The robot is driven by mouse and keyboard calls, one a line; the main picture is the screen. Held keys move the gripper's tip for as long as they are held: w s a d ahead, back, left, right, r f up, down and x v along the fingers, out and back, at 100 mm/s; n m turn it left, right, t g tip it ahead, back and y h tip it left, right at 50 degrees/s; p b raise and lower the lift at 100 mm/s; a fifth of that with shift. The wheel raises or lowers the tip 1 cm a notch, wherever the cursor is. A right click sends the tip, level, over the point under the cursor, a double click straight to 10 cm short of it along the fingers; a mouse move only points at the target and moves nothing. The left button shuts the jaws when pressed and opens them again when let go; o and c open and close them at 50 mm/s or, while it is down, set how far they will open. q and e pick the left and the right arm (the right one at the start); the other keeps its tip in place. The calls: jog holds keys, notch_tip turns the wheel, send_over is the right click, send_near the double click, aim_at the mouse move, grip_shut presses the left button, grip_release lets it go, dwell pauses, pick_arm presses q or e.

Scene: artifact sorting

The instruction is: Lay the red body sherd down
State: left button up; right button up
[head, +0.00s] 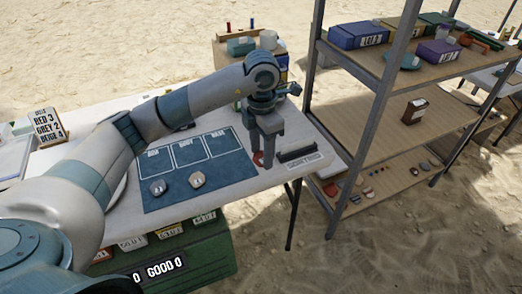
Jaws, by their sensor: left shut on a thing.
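My left gripper (263,157) points down over the right part of the white table (240,198), just off the right edge of the blue mat (215,175). It is shut on a small red sherd (257,159), mostly hidden by the fingers. I cannot tell whether the sherd touches the table. The mat has three white-outlined boxes in its upper part, all bare. Two sherds lie on the mat below the boxes: a grey one (158,187) and a paler one (197,180). My right gripper is out of view.
A black rack with a label (300,158) stands close right of the gripper, near the table edge. A sign (46,127) reads red 3, grey 4, beige 4. Metal shelves (385,100) hold boxes and sherds at right. A green crate (190,255) stands below the table's front.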

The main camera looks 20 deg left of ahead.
pick_arm(q)
jog(key=m, duration=0.2)
jog(key=s+m, duration=0.1)
jog(key=m, duration=0.1)
jog(key=shift+d+r, duration=0.25)
jog(key=shift+d, duration=0.15)
jog(key=m, duration=0.1)
jog(key=s+m, duration=0.1)
jog(key=m, duration=0.1)
jog(key=shift+s+d+r+m, duration=0.15)
jog(key=shift+d+m, duration=0.15)
jog(key=shift+d, duration=0.1)
jog(key=s+d+m, duration=0.2)
jog(key=s+m, duration=0.7)
jog(key=m, duration=1.2)
jog(key=shift+d+r, duration=0.25)
jog(key=shift+r, duration=0.1)
jog(key=shift+s+a, duration=0.1)
